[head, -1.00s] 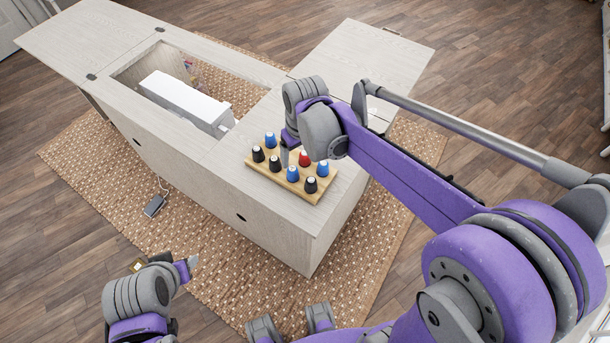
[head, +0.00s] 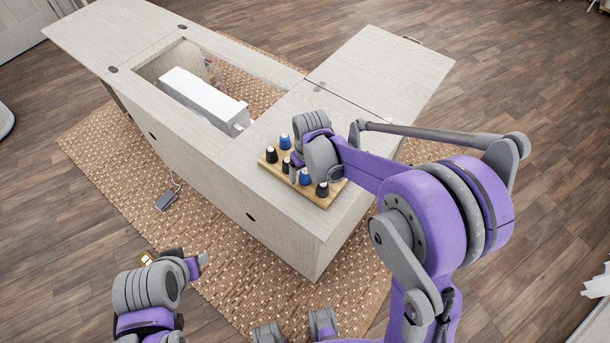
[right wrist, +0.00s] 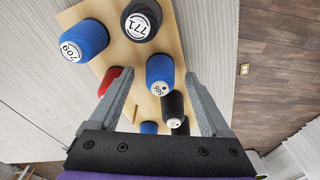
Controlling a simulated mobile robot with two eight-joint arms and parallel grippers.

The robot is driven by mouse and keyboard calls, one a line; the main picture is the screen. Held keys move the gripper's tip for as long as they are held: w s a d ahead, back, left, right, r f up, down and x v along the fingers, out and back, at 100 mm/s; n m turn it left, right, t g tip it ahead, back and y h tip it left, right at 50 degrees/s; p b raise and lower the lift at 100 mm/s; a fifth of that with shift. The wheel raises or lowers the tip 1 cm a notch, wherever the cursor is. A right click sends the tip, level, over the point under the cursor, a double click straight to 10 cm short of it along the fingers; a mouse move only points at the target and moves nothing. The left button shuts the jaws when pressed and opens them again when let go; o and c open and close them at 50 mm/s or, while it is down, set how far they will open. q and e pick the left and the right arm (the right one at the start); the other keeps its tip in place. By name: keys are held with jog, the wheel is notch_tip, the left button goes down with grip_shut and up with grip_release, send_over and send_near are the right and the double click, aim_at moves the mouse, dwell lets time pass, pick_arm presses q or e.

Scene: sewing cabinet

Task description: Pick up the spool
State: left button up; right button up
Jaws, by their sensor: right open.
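A wooden spool board (head: 270,162) lies on the cabinet top with blue and black spools standing on it. My right gripper (right wrist: 157,77) is open over the board. In the right wrist view a blue spool marked 986 (right wrist: 160,72) appears between its fingers. I cannot tell whether the fingers reach down around it. A red spool (right wrist: 106,82) shows partly behind the left finger. A blue spool marked 709 (right wrist: 82,38) and a black one marked 771 (right wrist: 141,18) stand nearby. My left gripper (head: 200,262) is away from the cabinet, its opening unclear.
A white sewing machine (head: 202,98) sits in the cabinet's (head: 300,225) recess, left of the board. A grey foot pedal (head: 167,200) lies on the woven rug (head: 130,185). The cabinet's right leaf (head: 385,65) is clear.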

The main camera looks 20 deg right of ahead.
aim_at(305, 173)
jog(key=shift+f, duration=0.25)
grip_shut()
jog(key=shift+r, duration=0.15)
notch_tip(305, 173, up, 10)
jog(key=shift+f+p, duration=0.1)
jog(key=shift+p, duration=0.2)
dwell(0.4)
